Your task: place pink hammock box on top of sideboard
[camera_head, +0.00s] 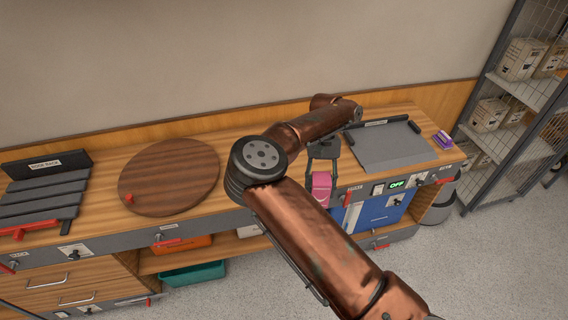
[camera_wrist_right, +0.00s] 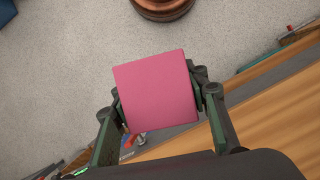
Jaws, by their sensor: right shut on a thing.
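The pink hammock box (camera_head: 321,187) is held in my right gripper (camera_head: 322,158), at the front edge of the sideboard (camera_head: 101,178) in the head view. In the right wrist view, the box (camera_wrist_right: 157,92) sits between the two fingers of my right gripper (camera_wrist_right: 160,90), which are shut on it. Floor shows behind much of the box there, with the wooden top to the right. I cannot tell whether the box touches the sideboard. My right arm hides part of the sideboard top. My left gripper is not in view.
On the sideboard are a slatted rack (camera_head: 45,200), a round wooden board (camera_head: 170,175), a grey panel (camera_head: 390,147) and a small purple item (camera_head: 442,139). Bare wood shows between them. A wire shelf (camera_head: 525,90) with boxes stands at right.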

